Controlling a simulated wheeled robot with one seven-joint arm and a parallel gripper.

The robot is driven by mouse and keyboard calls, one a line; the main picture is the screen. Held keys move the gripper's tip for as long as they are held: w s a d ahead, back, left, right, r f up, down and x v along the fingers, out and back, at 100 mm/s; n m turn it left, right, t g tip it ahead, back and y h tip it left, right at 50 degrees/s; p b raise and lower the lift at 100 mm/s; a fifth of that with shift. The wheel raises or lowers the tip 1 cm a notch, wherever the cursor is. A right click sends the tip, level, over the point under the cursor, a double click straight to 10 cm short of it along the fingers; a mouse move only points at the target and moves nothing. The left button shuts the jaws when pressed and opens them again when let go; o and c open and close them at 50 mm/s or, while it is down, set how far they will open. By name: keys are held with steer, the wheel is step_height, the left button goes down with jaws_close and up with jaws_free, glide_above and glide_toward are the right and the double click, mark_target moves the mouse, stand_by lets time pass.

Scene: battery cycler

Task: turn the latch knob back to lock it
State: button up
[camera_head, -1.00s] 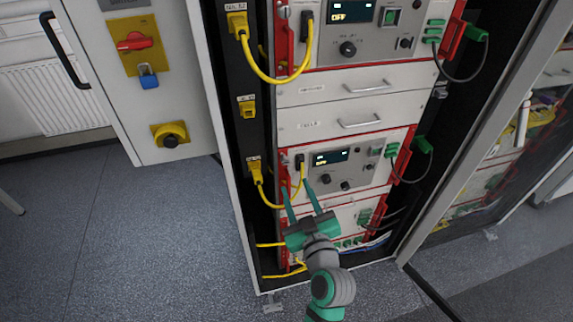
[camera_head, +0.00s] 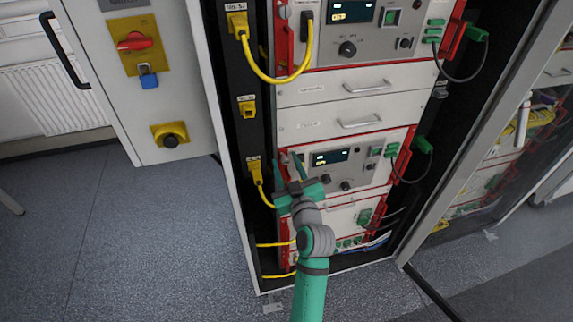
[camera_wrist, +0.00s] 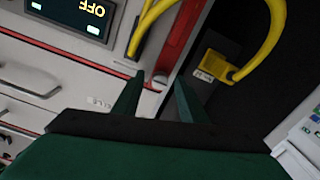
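The latch knob (camera_wrist: 160,79) is a small round grey knob on the red-edged front of the middle cycler unit (camera_head: 372,150). In the wrist view it shows between my two fingertips, with a gap on both sides. I cannot tell which way its slot points. My gripper (camera_head: 285,166) has green fingers, apart and empty, pointing at the left edge of that unit. In the wrist view my gripper (camera_wrist: 160,82) is open around or just in front of the knob; the depth is unclear. In the head view my fingers crowd the knob's spot.
A yellow cable with its plug (camera_wrist: 220,65) hangs close beside my fingers in the wrist view. The unit's display (camera_head: 330,157) is lit. Drawers with handles (camera_head: 362,122) are above. The cabinet door (camera_head: 190,100) stands open at left, with free floor (camera_head: 130,240) before it.

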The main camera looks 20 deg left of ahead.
jaws_close()
steer(key=m, duration=0.4)
steer(key=shift+m, duration=0.3)
steer(key=m, duration=0.4)
steer(key=shift+f+m, duration=0.1)
steer(key=shift+m, duration=0.2)
steer(key=m, duration=0.4)
steer(key=shift+m, duration=2.4)
